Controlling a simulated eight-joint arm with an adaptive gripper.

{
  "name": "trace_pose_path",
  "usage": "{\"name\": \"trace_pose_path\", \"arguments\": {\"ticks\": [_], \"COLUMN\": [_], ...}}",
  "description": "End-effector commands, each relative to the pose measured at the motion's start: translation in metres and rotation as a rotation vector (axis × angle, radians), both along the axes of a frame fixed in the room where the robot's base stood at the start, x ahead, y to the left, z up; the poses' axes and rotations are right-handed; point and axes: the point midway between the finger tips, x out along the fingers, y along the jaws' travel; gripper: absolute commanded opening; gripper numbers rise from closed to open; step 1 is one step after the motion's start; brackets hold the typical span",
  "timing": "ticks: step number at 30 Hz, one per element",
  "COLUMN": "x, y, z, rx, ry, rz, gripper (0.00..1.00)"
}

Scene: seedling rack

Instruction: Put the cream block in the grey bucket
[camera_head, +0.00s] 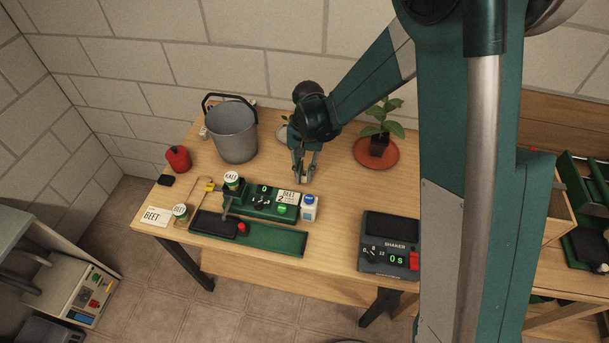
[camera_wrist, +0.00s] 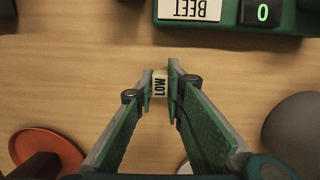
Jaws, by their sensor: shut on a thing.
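My gripper (camera_head: 305,172) points down over the back middle of the table, to the right of the grey bucket. In the wrist view its fingers (camera_wrist: 161,85) are shut on the cream block (camera_wrist: 160,84), which bears the word LOW. I cannot tell whether the block touches the table. The grey bucket (camera_head: 235,133) stands upright at the back left with its dark handle above the rim. Part of the bucket also shows at the right of the wrist view (camera_wrist: 298,132). The bottom of its inside is hidden.
A green device (camera_head: 262,203) with a BEET card and a white bottle (camera_head: 309,208) stands in front of my gripper. A potted plant (camera_head: 380,132) on an orange saucer is to the right. A shaker (camera_head: 389,254) sits front right. A red pot (camera_head: 178,159) is left of the bucket.

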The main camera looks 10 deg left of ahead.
Motion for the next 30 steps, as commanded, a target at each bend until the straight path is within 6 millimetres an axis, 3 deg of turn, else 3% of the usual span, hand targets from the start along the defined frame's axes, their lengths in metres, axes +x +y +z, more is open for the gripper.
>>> {"name": "trace_pose_path", "arguments": {"ticks": [17, 18, 21, 30], "x": [-0.0001, -0.0001, -0.0002, -0.0001], "y": [-0.0001, -0.0001, -0.0001, -0.0001], "z": [-0.0112, -0.0110, -0.0104, -0.0102], "rx": [0.000, 0.000, 0.000, 0.000], "ry": [0.000, 0.000, 0.000, 0.000], "rz": [0.000, 0.000, 0.000, 0.000], "gripper": [0.06, 0.15, 0.28, 0.28]}}
